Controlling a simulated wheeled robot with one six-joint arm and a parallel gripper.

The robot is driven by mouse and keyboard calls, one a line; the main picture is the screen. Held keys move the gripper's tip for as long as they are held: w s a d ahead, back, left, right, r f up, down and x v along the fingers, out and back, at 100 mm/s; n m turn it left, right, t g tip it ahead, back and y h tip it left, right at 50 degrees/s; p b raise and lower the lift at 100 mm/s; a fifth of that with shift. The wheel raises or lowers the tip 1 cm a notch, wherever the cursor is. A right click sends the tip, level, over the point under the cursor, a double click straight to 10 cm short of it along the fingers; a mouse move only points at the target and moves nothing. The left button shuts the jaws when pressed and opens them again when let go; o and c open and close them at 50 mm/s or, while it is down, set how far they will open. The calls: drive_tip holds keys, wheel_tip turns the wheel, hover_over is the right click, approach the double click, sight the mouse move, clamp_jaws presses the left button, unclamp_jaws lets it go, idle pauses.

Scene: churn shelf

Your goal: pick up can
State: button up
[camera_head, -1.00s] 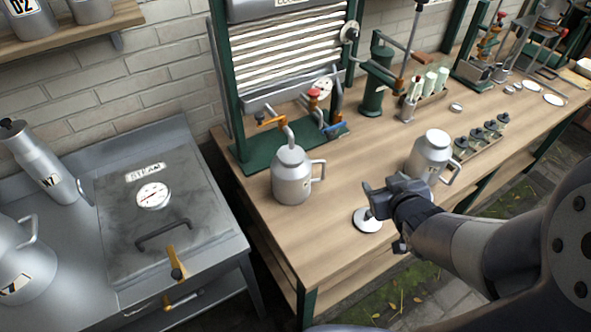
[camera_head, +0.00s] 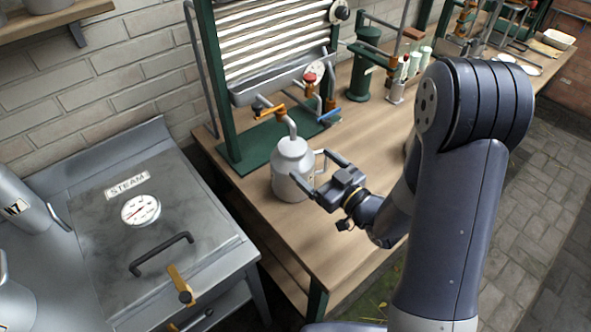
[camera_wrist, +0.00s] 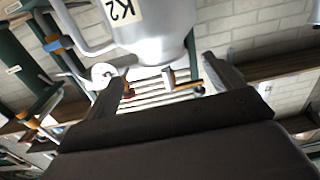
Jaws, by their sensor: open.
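A grey metal can (camera_head: 292,170) with a side handle stands upright on the wooden workbench, under a bent spout. My gripper (camera_head: 314,172) is open at the can's right side, its two fingers pointing toward the can and its handle. In the wrist view the can (camera_wrist: 160,28) fills the top middle, with a "K2" label and its handle at left. The open gripper (camera_wrist: 166,82) shows there with its fingers spread below the can. Nothing is between the fingers that I can make out, and whether they touch the can I cannot tell.
A green frame (camera_head: 250,145) with a ribbed panel and valves stands behind the can. A steel steam cabinet (camera_head: 100,215) is at left, across a narrow gap from the workbench (camera_head: 290,245). My arm hides much of the bench's right side.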

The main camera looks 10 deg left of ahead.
sight(301, 157)
drive_tip(key=shift+f+p+x, duration=0.2)
drive_tip(key=shift+p+x, duration=1.1)
drive_tip(key=shift+x, duration=2.5)
drive_tip(key=shift+s+a, duration=0.1)
drive_tip(key=shift+s, duration=0.05)
drive_tip(key=shift+c, duration=0.5)
drive_tip(key=shift+f, duration=0.1)
clamp_jaws()
